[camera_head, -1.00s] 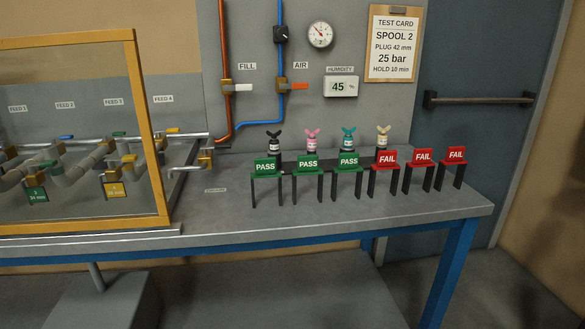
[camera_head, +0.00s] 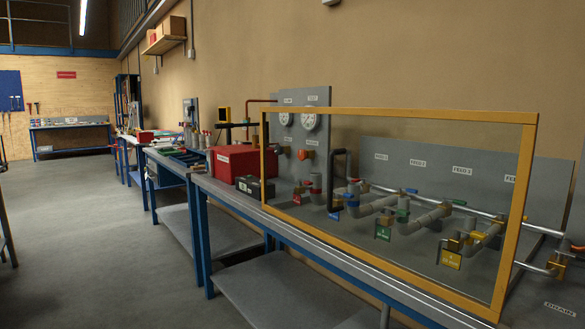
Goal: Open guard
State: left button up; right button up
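The guard is a large clear panel in a yellow frame (camera_head: 400,113). It stands upright along the front edge of the bench, between me and the pipework. A dark upright handle (camera_head: 338,182) shows near its left part; I cannot tell whether it is fixed to the guard. Behind the panel are grey serpentine pipes (camera_head: 430,220) with coloured valve levers and hanging tags, and two gauges (camera_head: 309,121) on a grey board. Neither of my grippers is in view.
A red box (camera_head: 240,162) and a black case (camera_head: 255,188) sit on the bench left of the guard. More benches run back along the wall. The grey floor (camera_head: 90,240) at left is open. A shelf with cartons (camera_head: 167,32) hangs high on the wall.

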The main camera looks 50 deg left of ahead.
aim_at(492, 313)
jog(key=u, duration=1.85)
jog(key=i, duration=1)
jog(key=z, duration=0.15)
